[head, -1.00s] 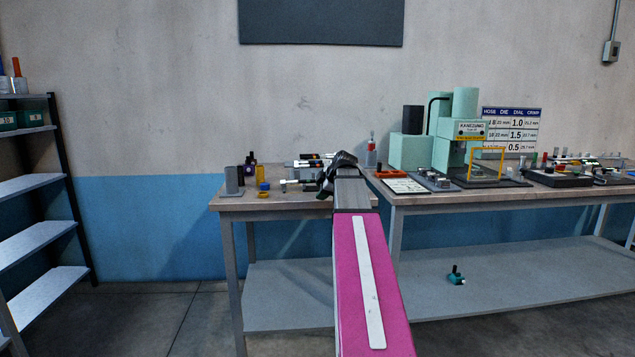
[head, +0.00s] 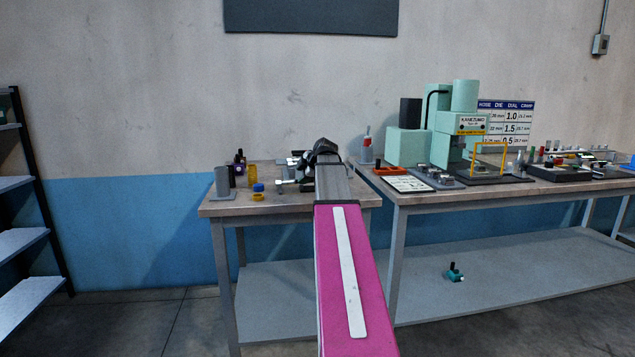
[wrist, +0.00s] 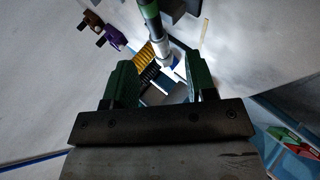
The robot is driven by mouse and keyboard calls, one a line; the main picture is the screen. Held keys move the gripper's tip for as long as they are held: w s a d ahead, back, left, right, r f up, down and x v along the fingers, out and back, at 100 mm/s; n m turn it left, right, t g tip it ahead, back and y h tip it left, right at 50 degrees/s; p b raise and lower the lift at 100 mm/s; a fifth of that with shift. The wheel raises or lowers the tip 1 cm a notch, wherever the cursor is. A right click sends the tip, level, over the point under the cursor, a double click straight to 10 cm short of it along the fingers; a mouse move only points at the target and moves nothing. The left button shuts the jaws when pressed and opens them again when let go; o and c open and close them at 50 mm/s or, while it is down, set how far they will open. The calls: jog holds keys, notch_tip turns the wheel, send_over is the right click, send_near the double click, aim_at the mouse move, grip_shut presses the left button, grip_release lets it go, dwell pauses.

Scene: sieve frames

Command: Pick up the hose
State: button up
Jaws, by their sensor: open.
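My gripper (wrist: 160,66) is open, its two green fingers apart, with nothing clearly held between them. Beyond the fingertips in the wrist view is a slim rod-like piece (wrist: 151,18) with a dark green band and a pale end section. It may be the hose, but I cannot tell for sure. In the head view my wrist (head: 323,150) is over the left bench and hides the fingers. Pale and dark parts (head: 288,186) lie just left of it on the bench, partly covered by the arm.
The left bench (head: 236,209) also holds a grey cylinder (head: 222,182), an amber cylinder (head: 252,175) and a blue cap (head: 259,188). The right bench carries a mint-green press (head: 461,124) and a chart (head: 508,118). A shelf (head: 22,238) stands at far left.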

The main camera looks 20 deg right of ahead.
aim_at(294, 181)
jog(key=x, duration=0.5)
jog(key=shift+w+a+r, duration=0.1)
jog(key=shift+w+a, duration=0.15)
jog(key=shift+w, duration=0.05)
jog(key=shift+w+f, duration=0.35)
jog(key=shift+a, duration=0.1)
grip_shut()
